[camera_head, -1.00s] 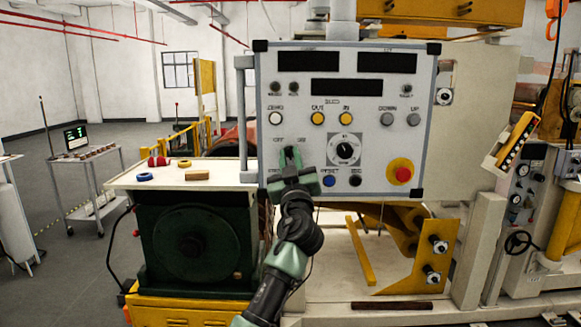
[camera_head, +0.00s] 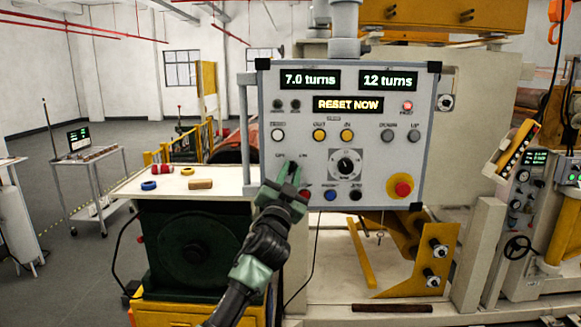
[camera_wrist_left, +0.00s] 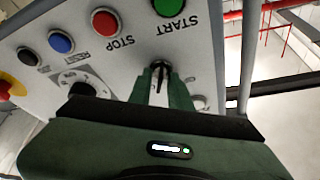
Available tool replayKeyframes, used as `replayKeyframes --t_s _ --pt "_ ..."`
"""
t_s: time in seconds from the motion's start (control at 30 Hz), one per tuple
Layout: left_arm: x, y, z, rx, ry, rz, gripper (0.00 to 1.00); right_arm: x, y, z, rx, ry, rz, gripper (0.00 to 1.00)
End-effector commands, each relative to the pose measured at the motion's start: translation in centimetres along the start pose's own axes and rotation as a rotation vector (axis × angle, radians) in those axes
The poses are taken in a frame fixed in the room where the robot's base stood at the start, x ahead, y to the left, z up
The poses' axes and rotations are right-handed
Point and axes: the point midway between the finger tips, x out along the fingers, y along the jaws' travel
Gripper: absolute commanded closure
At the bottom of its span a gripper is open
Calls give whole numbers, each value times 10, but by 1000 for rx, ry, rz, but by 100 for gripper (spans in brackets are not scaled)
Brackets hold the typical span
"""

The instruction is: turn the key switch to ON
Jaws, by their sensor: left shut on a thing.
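The control panel (camera_head: 392,158) stands upright ahead, with its displays lit: "7.0 turns", "12 turns" and "RESET NOW". My left gripper (camera_head: 290,172) is at the panel's lower left, just below the OFF and ON labels, and hides the key switch in the head view. In the left wrist view the dark key switch (camera_wrist_left: 160,68) shows between the fingertips of my left gripper (camera_wrist_left: 161,82), which is shut on it. The fingers partly hide the key, so its exact angle is hard to read. My right gripper is in neither view.
A round dial (camera_head: 346,165) and a red emergency button on a yellow base (camera_head: 402,187) are right of the gripper. Red, blue and black buttons sit close beside it. A bench (camera_head: 224,177) with tape rolls is to the left.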

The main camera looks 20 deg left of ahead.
Motion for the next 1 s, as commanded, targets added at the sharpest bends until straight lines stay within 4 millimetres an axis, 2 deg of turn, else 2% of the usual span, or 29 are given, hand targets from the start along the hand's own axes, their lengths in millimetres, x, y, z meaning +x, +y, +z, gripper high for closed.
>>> replayKeyframes --t_s 0.13,0.6,0.63,1.0 --pt "0 0 2 30 -4 13 100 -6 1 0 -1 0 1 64" --pt "0 1 2 41 -3 18 100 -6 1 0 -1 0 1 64" --pt "0 1 2 41 -3 18 75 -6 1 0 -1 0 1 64" --pt "-3 0 2 40 -1 16 74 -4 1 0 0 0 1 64"
